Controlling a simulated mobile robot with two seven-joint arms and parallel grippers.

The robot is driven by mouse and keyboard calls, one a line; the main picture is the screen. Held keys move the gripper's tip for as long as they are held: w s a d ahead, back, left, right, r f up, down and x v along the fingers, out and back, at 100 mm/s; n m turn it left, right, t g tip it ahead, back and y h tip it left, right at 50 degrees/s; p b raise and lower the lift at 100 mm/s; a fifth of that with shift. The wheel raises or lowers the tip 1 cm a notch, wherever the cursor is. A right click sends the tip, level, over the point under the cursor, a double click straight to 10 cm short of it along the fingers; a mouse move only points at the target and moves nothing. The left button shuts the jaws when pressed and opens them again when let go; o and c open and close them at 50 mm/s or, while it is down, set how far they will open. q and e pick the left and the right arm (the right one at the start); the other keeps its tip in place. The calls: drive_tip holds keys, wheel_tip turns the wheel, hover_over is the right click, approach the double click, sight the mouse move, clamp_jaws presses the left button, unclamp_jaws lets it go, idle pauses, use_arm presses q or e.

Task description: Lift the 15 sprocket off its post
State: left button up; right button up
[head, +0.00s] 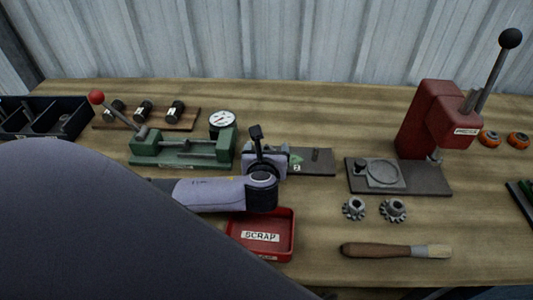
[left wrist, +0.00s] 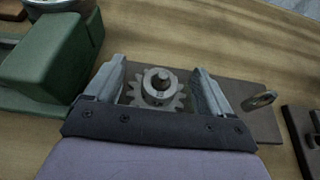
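A grey toothed sprocket (left wrist: 158,96) sits around a short upright post (left wrist: 161,78) on a dark base plate (left wrist: 240,98) in the left wrist view. Its hub bears a small mark that I cannot read surely. My left gripper (left wrist: 160,82) is open, with one finger on each side of the sprocket; no firm contact shows. In the head view my left gripper (head: 268,160) is over the left part of the plate (head: 318,162), and hides the sprocket there. My right gripper is in neither view.
A red scrap tray (head: 262,236) is in front. Two loose gears (head: 354,208) (head: 393,210), a brush (head: 395,251) and a red press (head: 430,118) are to the right.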

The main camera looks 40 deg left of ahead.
use_arm(q)
clamp_jaws()
drive_tip(key=shift+s+d, duration=0.1)
